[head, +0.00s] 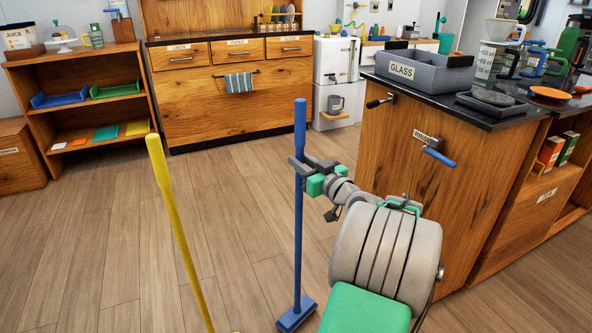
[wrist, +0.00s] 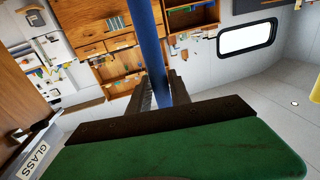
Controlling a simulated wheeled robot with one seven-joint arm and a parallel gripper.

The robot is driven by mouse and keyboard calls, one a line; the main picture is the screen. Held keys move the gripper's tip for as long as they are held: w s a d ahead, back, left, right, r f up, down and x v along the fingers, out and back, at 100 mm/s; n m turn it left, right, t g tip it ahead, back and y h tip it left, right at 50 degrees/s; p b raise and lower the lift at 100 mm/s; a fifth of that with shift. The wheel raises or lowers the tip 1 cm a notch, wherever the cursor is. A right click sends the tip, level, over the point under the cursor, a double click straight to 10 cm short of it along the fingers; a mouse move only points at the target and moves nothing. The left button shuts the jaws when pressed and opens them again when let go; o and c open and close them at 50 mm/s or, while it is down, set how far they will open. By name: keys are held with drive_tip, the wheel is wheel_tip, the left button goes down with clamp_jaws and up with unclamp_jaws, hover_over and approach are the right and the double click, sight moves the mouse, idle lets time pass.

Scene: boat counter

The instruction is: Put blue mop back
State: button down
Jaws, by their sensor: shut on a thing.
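The blue mop (head: 299,220) stands nearly upright in the middle of the head view, its blue head (head: 297,315) low at the bottom of the picture. My gripper (head: 300,170) is shut on the mop's handle, a little below the upper end. In the wrist view the blue handle (wrist: 150,45) runs between the two dark fingers of my gripper (wrist: 160,92). I cannot tell whether the mop head touches the floor. A yellow-handled tool (head: 175,225) leans to the left of the mop, apart from it; its lower end is cut off.
A wooden counter (head: 440,180) with a grey GLASS bin (head: 425,75) stands close on the right, a blue-handled lever (head: 438,156) sticking out of its side. A drawer cabinet (head: 220,100) and a shelf unit (head: 95,110) stand at the back. The wooden floor (head: 95,230) on the left is clear.

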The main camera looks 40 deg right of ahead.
wheel_tip(320, 180, down, 2)
drive_tip(key=shift+s+f+b, duration=0.1)
drive_tip(key=shift+b, duration=0.25)
drive_tip(key=c, duration=1.2)
unclamp_jaws()
